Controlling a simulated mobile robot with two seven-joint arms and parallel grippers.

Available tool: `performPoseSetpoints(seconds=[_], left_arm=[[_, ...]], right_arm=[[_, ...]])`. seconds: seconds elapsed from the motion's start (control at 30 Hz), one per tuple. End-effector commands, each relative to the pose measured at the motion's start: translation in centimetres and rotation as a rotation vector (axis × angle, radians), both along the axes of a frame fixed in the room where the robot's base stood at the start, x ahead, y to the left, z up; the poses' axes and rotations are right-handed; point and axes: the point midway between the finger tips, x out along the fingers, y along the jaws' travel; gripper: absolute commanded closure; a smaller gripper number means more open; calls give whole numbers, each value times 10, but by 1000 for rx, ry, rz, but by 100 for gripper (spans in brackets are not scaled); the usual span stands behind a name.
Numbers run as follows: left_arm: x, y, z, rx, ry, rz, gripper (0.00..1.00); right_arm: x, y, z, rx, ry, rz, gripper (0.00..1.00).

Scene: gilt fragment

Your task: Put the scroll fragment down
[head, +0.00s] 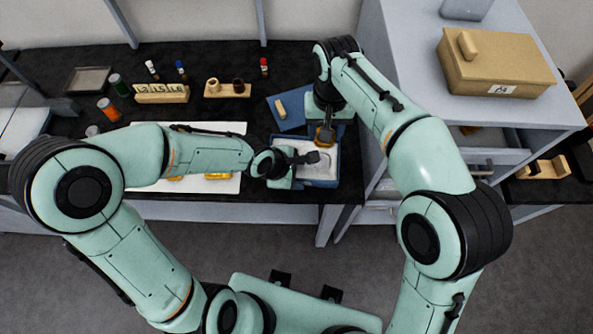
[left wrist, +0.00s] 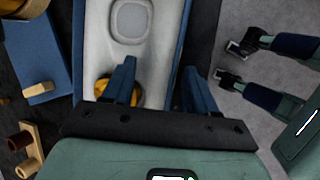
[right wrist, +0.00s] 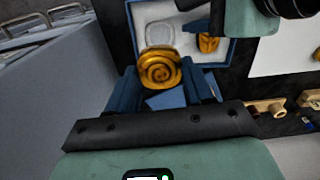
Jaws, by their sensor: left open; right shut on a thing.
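The gold scroll fragment (right wrist: 160,68), with a spiral face, is held between the fingers of my right gripper (right wrist: 168,82). In the head view the fragment (head: 325,135) shows below my right gripper at the back edge of the blue, white-lined box (head: 336,170). In the right wrist view the box (right wrist: 232,60) lies beyond the fragment, with a pale rounded recess (right wrist: 158,33) and another gold piece (right wrist: 208,43). My left gripper (head: 316,157) is open over the box. In the left wrist view its fingers (left wrist: 160,75) stand apart, one partly hiding a gold piece (left wrist: 104,88).
A blue panel (head: 291,122) with a small wooden block (head: 280,108) lies behind the box. A white sheet (head: 232,128) with gold pieces is left of it. Wooden holders (head: 162,97) and jars stand farther back. A grey cabinet with a cardboard box (head: 497,66) stands right.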

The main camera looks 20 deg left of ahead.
Motion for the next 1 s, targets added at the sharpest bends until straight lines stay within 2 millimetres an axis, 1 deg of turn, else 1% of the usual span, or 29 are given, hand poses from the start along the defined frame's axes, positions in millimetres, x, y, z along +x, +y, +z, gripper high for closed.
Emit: performPoseSetpoints(seconds=[0.03,0.07,0.1,0.17,0.87,1.0], left_arm=[[0,0,0,0,0,0,61],[0,0,0,0,0,0,70],[0,0,0,0,1,0,83],[0,0,0,1,1,1,100],[-4,2,-5,3,17,2,100],[-5,2,-5,4,20,2,100]], right_arm=[[0,0,0,0,0,0,100],[0,0,0,0,0,0,100],[0,0,0,0,0,0,100],[0,0,0,0,0,0,100],[0,0,-1,0,0,0,100],[0,0,-1,0,1,25,100]])
